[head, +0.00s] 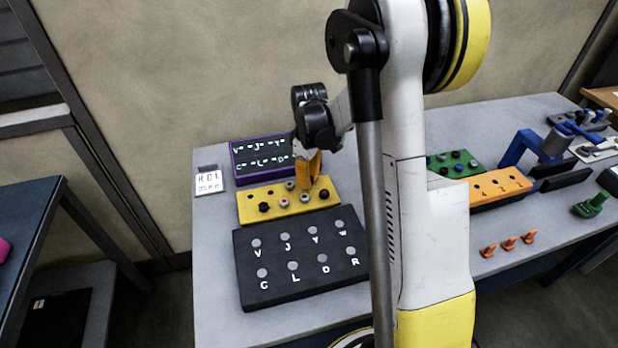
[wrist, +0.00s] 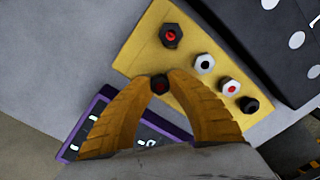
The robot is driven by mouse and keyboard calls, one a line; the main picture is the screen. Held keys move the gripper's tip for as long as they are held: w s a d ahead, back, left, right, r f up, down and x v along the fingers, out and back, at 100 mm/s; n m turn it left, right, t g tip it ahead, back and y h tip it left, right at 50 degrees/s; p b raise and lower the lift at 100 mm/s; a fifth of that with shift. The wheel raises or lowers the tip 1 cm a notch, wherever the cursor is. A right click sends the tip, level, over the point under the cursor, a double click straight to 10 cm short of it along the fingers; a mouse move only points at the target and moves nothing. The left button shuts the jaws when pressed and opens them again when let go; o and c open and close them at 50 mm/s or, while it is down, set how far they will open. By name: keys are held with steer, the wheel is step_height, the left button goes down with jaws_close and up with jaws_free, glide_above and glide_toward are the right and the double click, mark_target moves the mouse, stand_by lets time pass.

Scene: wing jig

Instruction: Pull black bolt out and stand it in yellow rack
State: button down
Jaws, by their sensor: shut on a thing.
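The yellow rack (head: 246,213) lies on the grey table between a purple-edged board and a black lettered block; it also shows in the wrist view (wrist: 140,55). My gripper (head: 310,178) is over the rack's back row. In the wrist view my gripper (wrist: 160,85) has its fingers closed around a black bolt (wrist: 160,84) with a red centre. Whether this bolt's shank is in a rack hole is hidden. The front row holds a black red-centred bolt (wrist: 171,36), two white bolts (wrist: 204,64) and a black bolt (wrist: 249,105).
The black block (head: 300,262) with letters and grey discs lies in front of the rack. The purple-edged board (head: 234,166) is behind it. A green block (head: 452,160), an orange block (head: 500,186), a blue clamp (head: 522,145) and orange pegs (head: 508,244) are right of my arm.

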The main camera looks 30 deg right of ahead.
steer(key=shift+f, duration=0.3)
steer(key=c, duration=1.2)
jaws_free()
steer(key=shift+c, duration=0.2)
step_height(320, 180, up, 12)
step_height(320, 180, up, 7)
steer(key=p, duration=0.5)
